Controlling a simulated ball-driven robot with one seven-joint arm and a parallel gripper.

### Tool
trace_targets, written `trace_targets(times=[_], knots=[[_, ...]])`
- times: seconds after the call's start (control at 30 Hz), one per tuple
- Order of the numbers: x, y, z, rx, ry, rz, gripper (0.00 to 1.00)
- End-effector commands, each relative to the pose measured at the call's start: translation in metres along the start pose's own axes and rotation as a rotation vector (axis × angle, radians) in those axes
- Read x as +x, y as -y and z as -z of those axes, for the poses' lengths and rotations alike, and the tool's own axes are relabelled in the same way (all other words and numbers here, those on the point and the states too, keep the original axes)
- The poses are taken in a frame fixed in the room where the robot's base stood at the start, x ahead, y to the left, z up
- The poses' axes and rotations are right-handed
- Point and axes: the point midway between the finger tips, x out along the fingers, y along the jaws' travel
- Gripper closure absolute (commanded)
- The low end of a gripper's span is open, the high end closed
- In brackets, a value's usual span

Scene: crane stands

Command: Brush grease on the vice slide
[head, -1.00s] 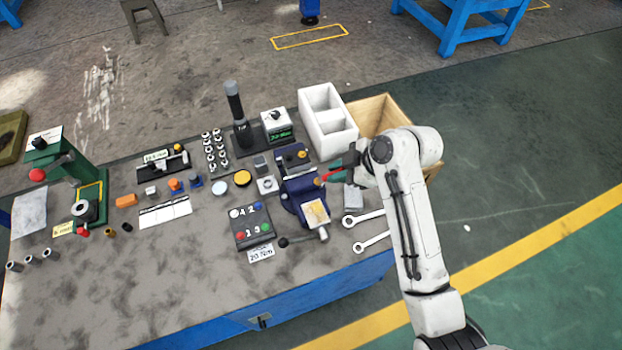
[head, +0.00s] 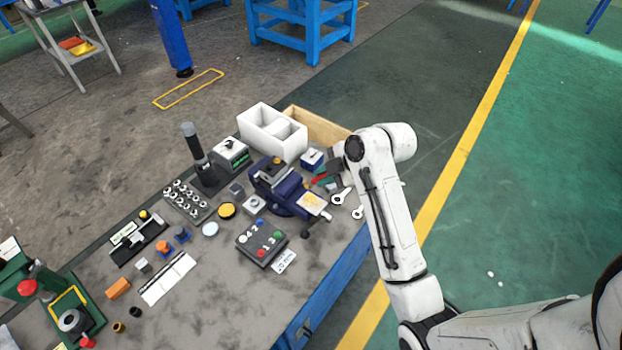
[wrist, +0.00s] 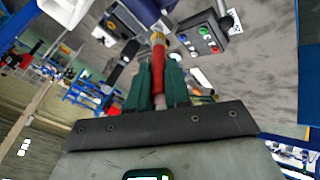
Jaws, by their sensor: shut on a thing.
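The dark blue vice (head: 272,180) stands on the bench, with a yellowish patch on a pale plate (head: 312,203) at its front end. My gripper (head: 332,178) is just right of the vice, partly hidden by my own arm. In the wrist view its green fingers (wrist: 156,88) are shut on a brush with a red handle (wrist: 158,62) and a gold-coloured collar (wrist: 157,38). A short red part of the brush (head: 319,180) shows in the head view beside the vice. I cannot tell whether its bristles touch anything.
A button box (head: 262,243) stands in front.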

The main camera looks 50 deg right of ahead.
Motion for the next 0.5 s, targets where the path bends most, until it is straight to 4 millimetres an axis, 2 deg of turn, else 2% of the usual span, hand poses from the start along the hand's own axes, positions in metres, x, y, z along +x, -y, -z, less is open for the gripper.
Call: trace_targets(times=[0.5], knots=[[0.035, 0.022, -0.018, 0.001, 0.002, 0.0, 1.0]])
